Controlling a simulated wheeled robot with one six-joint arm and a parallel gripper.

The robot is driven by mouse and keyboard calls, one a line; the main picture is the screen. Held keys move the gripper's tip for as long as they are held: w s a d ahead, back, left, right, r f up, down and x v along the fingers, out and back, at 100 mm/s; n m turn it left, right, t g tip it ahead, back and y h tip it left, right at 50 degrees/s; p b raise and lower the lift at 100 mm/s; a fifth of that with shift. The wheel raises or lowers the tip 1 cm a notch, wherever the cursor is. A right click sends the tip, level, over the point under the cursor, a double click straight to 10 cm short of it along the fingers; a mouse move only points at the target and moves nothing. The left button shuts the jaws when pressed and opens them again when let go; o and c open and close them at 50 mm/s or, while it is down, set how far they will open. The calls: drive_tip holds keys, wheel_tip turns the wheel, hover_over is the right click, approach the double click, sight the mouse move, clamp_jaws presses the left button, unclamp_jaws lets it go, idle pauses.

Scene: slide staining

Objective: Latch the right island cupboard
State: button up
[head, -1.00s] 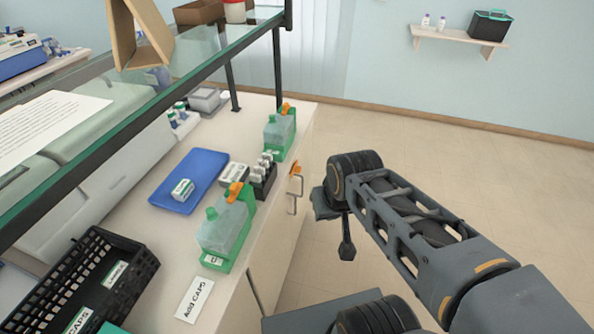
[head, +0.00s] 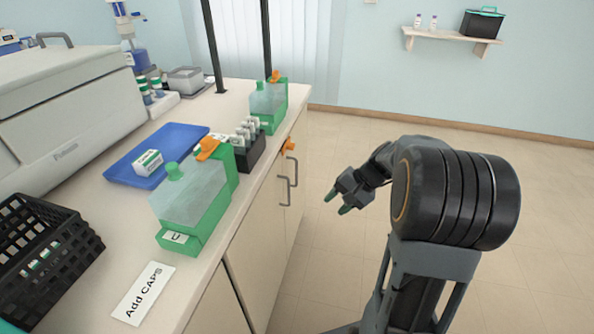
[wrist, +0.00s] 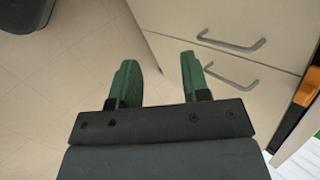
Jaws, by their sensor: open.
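The island cupboard (head: 258,262) is on the counter's right side, with two grey bar handles (head: 286,188) close together near its far end. Its doors look flush. An orange latch (head: 289,145) sits above the handles, just under the counter edge; I cannot tell its position. In the wrist view the handles (wrist: 232,75) are ahead and to the right, and the orange latch (wrist: 305,90) is at the right edge. My gripper (head: 337,203) is open and empty, out over the floor to the right of the handles, touching nothing. Its green fingers also show in the wrist view (wrist: 158,72).
The floor (head: 450,125) right of the island is clear. A wall shelf (head: 450,39) is far off.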

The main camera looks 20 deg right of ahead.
drive_tip(key=w+d+f+m+t+y+b, duration=0.1)
drive_tip(key=w+d+f+t+y+b, duration=0.25)
drive_tip(key=w, duration=0.35)
drive_tip(key=n+t+y, duration=0.3)
drive_tip(key=t+y, duration=0.1)
drive_tip(key=y, duration=0.1)
approach(294, 147)
drive_tip(key=shift+g, duration=0.25)
drive_tip(key=b+x, duration=0.1)
drive_tip(key=x, duration=0.3)
drive_tip(key=b+x, duration=0.1)
drive_tip(key=x, duration=0.4)
drive_tip(key=shift+w+d, duration=0.15)
drive_tip(key=shift+w, duration=0.25)
drive_tip(key=shift+c, duration=0.2)
clamp_jaws()
